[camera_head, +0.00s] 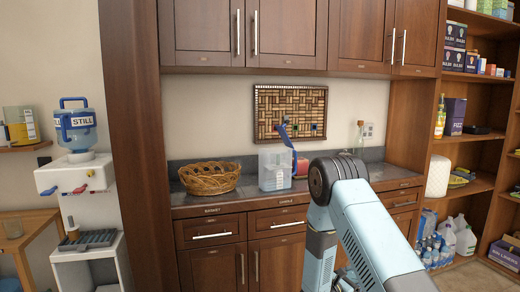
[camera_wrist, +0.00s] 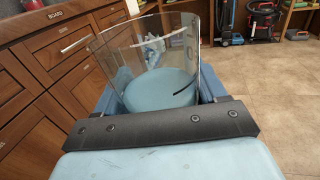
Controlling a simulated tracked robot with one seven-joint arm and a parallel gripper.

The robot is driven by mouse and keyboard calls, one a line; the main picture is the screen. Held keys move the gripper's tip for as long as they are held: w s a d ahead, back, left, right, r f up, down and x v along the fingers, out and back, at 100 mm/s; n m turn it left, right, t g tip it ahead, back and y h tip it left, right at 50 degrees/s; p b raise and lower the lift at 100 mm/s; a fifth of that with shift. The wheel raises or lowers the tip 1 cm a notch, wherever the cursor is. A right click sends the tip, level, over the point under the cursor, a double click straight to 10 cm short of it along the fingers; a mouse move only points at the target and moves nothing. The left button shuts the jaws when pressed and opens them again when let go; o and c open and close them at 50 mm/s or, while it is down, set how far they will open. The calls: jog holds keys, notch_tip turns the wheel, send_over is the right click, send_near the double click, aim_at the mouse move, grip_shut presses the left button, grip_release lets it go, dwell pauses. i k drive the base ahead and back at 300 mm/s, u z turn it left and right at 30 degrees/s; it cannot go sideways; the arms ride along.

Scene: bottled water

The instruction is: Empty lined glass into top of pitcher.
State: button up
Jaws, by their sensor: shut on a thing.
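A clear pitcher (camera_head: 273,170) with a raised blue lid (camera_head: 285,132) stands on the dark counter, right of the basket. In the wrist view, a clear glass (camera_wrist: 125,62) sits upright between the blue fingers of my gripper (camera_wrist: 160,92), which is shut on it. A dark line shows on the glass's side; its pale blue lower part may be water or the gripper seen through it. In the head view my arm hides the gripper and the held glass. The pitcher is not clearly seen in the wrist view.
A wicker basket (camera_head: 209,178) is left of the pitcher and a bottle (camera_head: 359,138) to the right. Upper cabinets (camera_head: 245,35) hang above the counter. A water dispenser (camera_head: 75,175) stands at left, and another glass (camera_head: 13,227) is on a wooden table (camera_head: 32,222).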

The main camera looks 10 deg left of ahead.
aim_at(275, 164)
jog(key=u, duration=0.25)
jog(key=i, duration=1)
